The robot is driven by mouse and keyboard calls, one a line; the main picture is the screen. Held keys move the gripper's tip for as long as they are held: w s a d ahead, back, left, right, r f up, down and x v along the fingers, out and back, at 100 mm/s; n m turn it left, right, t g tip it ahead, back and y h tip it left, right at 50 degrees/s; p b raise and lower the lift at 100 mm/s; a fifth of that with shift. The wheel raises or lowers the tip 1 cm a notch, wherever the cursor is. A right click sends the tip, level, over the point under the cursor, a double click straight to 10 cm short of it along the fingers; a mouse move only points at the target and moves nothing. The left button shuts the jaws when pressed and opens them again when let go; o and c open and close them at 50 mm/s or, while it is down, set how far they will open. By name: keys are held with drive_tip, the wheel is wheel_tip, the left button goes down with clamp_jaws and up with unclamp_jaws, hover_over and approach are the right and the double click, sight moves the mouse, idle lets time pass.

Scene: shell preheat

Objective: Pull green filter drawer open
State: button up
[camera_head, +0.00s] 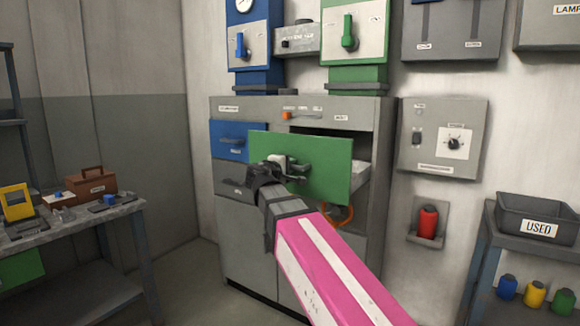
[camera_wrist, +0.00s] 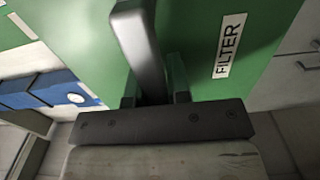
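The green filter drawer (camera_head: 325,160) stands out from the grey cabinet, with a dark opening above and behind its front. Its front fills much of the wrist view, with a white FILTER label (camera_wrist: 229,45). In the head view my gripper (camera_head: 285,166) is at the left part of the green front, at the handle. The fingers appear closed on the handle, with little gap beside it. My gripper and wrist hide part of the front's lower left.
A blue drawer (camera_head: 231,141) sits left of the green one, flush or nearly so. An orange ring (camera_head: 340,215) shows below the green front. A workbench (camera_head: 90,222) stands at the left, and a shelf with a USED bin (camera_head: 538,217) at the right.

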drive_tip(key=o, duration=0.4)
drive_tip(key=shift+c, duration=0.2)
drive_tip(key=v, duration=1.1)
drive_tip(key=d+f+m+g+y, duration=0.1)
drive_tip(key=d+f+g, duration=0.25)
drive_tip(key=f, duration=0.55)
drive_tip(key=w+d+f+m+g+y, duration=0.1)
drive_tip(key=d+f+m+g, duration=0.1)
drive_tip(key=d+f, duration=0.5)
drive_tip(key=d+f+m+g+y, duration=0.1)
drive_tip(key=d+f+g, duration=0.15)
drive_tip(key=f, duration=0.85)
drive_tip(key=s+d+f+m+g+y, duration=0.2)
drive_tip(key=s+f, duration=0.1)
drive_tip(key=f, duration=0.4)
drive_tip(key=s+d+f+m+g+y, duration=0.2)
drive_tip(key=s+d+f+y, duration=0.1)
drive_tip(key=f, duration=0.4)
drive_tip(key=s+d+f+m+g+y, duration=0.2)
drive_tip(key=s+f, duration=0.2)
drive_tip(key=f, duration=0.4)
drive_tip(key=shift+d+m+g+y, duration=0.2)
drive_tip(key=shift+m+g+y, duration=0.1)
drive_tip(key=shift+m, duration=0.1)
